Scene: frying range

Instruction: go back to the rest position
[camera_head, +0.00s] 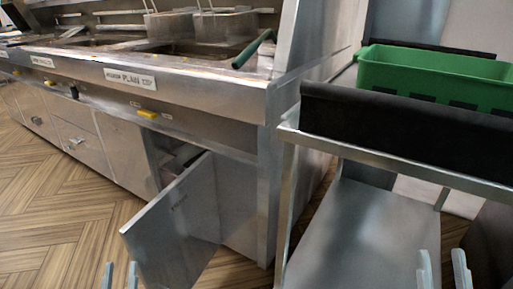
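My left gripper (120,277) shows at the bottom edge, left of the cabinet door. Its two fingertips are apart with only floor seen between them. My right gripper (443,272) shows at the bottom right, in front of the metal stand. Its two fingertips are also apart, with nothing between them. Both grippers point up into the picture, and the rest of both arms is out of view.
A cabinet door (178,228) hangs open under the steel frying range (190,95). Fry baskets (225,27) and a green handle (254,49) are on top. A green bin (435,78) sits on the metal stand (350,235) at right. Wooden floor (50,205) is clear at left.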

